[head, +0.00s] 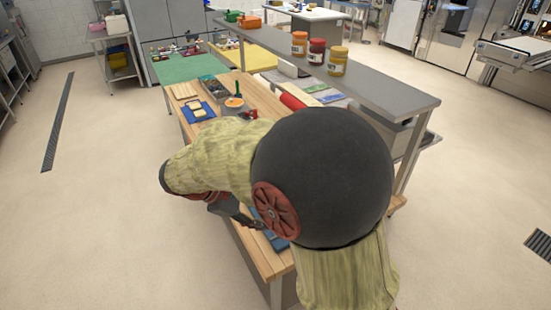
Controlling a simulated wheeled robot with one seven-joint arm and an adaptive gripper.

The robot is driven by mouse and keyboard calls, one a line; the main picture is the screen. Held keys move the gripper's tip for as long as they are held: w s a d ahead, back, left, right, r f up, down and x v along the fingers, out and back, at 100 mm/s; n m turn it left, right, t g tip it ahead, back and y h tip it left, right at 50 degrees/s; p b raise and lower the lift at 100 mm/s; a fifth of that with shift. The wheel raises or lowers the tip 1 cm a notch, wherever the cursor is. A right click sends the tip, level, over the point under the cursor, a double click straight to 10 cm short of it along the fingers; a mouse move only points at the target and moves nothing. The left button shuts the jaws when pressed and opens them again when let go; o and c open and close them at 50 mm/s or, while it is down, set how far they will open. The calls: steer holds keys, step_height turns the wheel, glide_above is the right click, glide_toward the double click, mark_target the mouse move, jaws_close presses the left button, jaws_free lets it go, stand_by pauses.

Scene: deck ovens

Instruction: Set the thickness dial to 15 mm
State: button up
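I cannot make out a thickness dial or its marks in the head view; my own arm covers much of the near bench. My gripper (250,221) shows only in part, dark and low over the near end of the wooden bench (262,260). It points down and right, beside a blue flat thing (275,240) that is mostly hidden behind my arm. Whether the gripper touches it, and whether its fingers are open or shut, cannot be told.
A grey shelf (390,97) above the bench holds several jars (337,61). Farther along lie a blue tray (188,113), an orange-filled tub (234,102) and a green board (177,68). The floor left of the bench is clear.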

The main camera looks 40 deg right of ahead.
steer(key=w+d+f+n+g+h+p, duration=0.1)
steer(key=w+d+n+h+p, duration=0.35)
steer(key=w, duration=0.25)
steer(key=w+d+n+h+p, duration=0.3)
steer(key=w+n+h+p, duration=0.1)
steer(key=w+h, duration=0.15)
steer(key=d, duration=0.7)
steer(key=shift+s+d+y+p, duration=0.3)
steer(key=shift+s, duration=0.15)
steer(key=shift+f, duration=0.1)
steer(key=c, duration=0.3)
steer(key=c, duration=0.7)
steer(key=shift+c, duration=0.8)
